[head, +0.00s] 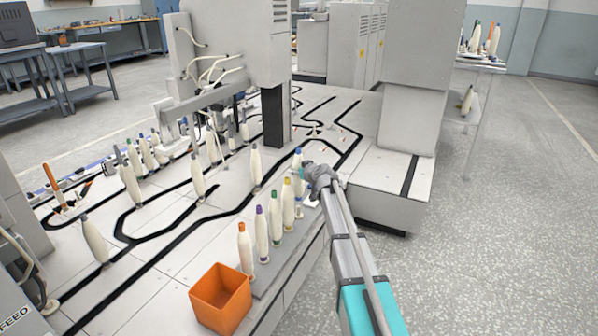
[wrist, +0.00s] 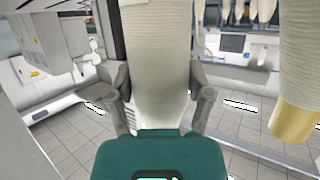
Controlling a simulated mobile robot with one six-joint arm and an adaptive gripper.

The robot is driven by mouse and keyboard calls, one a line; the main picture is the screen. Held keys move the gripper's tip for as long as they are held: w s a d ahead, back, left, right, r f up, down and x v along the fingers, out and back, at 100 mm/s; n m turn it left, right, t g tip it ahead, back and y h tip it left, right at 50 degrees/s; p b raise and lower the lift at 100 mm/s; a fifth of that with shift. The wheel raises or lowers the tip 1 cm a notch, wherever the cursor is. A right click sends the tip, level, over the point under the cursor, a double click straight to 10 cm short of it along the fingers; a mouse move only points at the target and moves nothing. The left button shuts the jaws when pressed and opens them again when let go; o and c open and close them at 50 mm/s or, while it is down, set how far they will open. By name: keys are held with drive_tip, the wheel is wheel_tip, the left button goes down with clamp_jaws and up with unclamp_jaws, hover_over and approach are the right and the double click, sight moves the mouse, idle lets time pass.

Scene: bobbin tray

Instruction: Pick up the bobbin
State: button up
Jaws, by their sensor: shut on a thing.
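The bobbin in my grip is a tall cream cone. In the wrist view this bobbin (wrist: 157,55) stands between my gripper's two grey fingers, which press on it from both sides. In the head view my gripper (head: 308,178) is at the far end of the front row, around a bobbin with a blue tip (head: 297,153); the gripper partly covers it. Whether its base touches the tray is unclear. The yellow-tipped bobbin (head: 288,205) stands just beside it, and it also shows large at the right of the wrist view (wrist: 300,60).
Green-tipped (head: 275,218), purple-tipped (head: 261,235) and orange-tipped (head: 245,250) bobbins continue the row. An orange box (head: 221,300) sits at the near end. More bobbins stand on the tracked table behind. A grey machine block (head: 385,190) stands right of my gripper; open floor lies beyond.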

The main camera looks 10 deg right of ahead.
drive_tip(key=shift+r+p, duration=0.75)
drive_tip(key=shift+r, duration=0.35)
